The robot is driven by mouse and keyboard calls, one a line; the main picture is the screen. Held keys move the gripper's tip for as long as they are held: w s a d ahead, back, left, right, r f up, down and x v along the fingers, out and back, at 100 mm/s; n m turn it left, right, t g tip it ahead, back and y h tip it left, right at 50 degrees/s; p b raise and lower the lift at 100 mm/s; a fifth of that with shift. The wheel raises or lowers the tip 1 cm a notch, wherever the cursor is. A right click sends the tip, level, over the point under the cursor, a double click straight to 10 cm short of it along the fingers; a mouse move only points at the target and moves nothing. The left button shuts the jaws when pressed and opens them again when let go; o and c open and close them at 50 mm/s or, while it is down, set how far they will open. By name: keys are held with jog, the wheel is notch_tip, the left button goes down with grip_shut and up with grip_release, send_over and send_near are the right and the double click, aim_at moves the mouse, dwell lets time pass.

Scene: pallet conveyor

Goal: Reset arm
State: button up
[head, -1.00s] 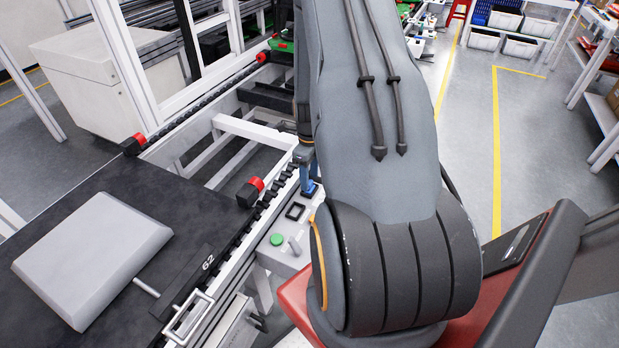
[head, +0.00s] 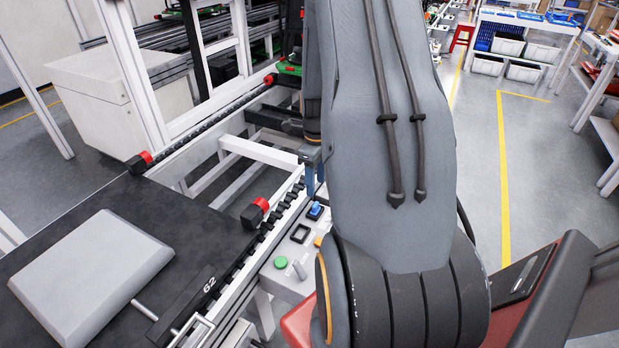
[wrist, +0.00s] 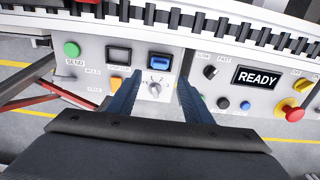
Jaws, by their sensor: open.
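My gripper (wrist: 157,90) is open and empty in the wrist view, its two blue fingers apart above the control panel (wrist: 222,72). A blue rocker switch (wrist: 160,61) and a grey selector knob (wrist: 156,90) show between and beyond the fingertips. In the head view, my gripper (head: 314,178) is partly hidden by my arm, just above the blue switch (head: 316,210), and seems clear of it. A green SEND button (wrist: 71,49) and a dark square button (wrist: 118,56) are to the left of the switch.
The conveyor pallet (head: 92,275) with a grey block and the label 62 lies at left. A READY display (wrist: 258,79) and a red emergency stop (wrist: 291,112) sit on the panel's right. Toothed conveyor chain (wrist: 215,22) runs along the panel.

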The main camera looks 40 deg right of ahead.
jog(key=a+r+n, duration=0.5)
jog(key=a+n, duration=0.3)
jog(key=a+r+n, duration=0.4)
jog(key=a+n, duration=0.3)
jog(key=s+a+r+n, duration=0.3)
jog(key=a+n, duration=0.3)
jog(key=n, duration=0.2)
jog(key=s+a+r+n+t, duration=0.1)
jog(key=s+a+r+n, duration=0.1)
jog(key=s+a+n, duration=0.4)
jog(key=a+n, duration=0.1)
jog(key=n, duration=0.1)
jog(key=shift+s+a+r+n, duration=0.15)
jog(key=shift+a+r+n, duration=0.15)
jog(key=shift+r, duration=0.1)
